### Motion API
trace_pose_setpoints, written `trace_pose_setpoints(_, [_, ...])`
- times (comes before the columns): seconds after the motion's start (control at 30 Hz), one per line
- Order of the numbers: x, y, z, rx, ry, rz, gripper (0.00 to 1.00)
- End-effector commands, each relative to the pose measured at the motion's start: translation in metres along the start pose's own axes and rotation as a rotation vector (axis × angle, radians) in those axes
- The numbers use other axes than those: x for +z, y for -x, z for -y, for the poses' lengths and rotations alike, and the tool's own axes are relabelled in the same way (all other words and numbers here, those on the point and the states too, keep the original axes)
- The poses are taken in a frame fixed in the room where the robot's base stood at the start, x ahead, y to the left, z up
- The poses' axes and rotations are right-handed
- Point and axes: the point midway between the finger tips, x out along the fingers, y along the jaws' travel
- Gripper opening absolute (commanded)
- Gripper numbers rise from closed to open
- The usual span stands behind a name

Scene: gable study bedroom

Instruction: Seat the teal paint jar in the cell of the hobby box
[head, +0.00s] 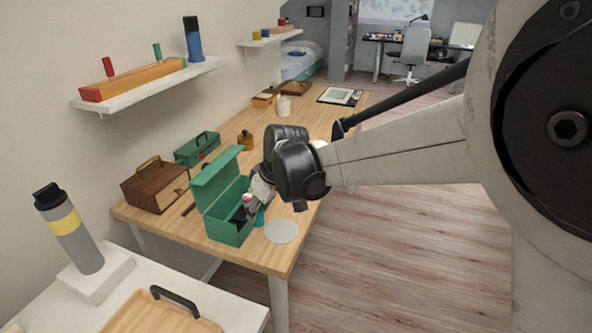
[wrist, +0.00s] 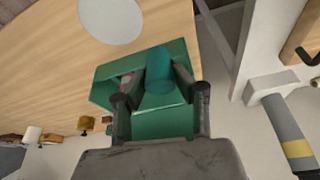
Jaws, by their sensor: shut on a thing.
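The hobby box is a green open box (head: 226,234) near the table's front edge, with its lid (head: 216,179) raised at the left. It also shows in the wrist view (wrist: 102,92). The teal paint jar (wrist: 160,68) is held between the two fingers of my gripper (wrist: 160,82), which is shut on it. In the head view the jar (head: 260,217) is small and partly hidden, beside the box's right wall. In the wrist view it overlaps the box rim. I cannot tell its height above the rim. A pink-topped item (head: 247,201) is in the box; the target cell is not clearly visible.
A pale round disc (head: 281,231) lies on the table right of the box. A brown case (head: 156,186) and a smaller green box (head: 197,148) stand behind to the left. An amber jar (head: 245,140) stands further back. The open lid rises close to my gripper.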

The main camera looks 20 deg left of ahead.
Motion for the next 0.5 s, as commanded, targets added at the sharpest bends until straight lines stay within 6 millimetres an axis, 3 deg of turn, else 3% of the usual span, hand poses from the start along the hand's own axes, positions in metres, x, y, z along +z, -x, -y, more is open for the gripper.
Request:
trace_pose_setpoints(0.4, [-0.087, -0.036, 0.0, 0.0, 0.0, 0.0, 0.0])
trace_pose_setpoints(0.47, [-0.097, -0.04, 0.0, 0.0, 0.0, 0.0, 0.0])
trace_pose_setpoints(0.5, [-0.091, -0.047, -0.001, 0.001, -0.001, 0.0, 0.0])
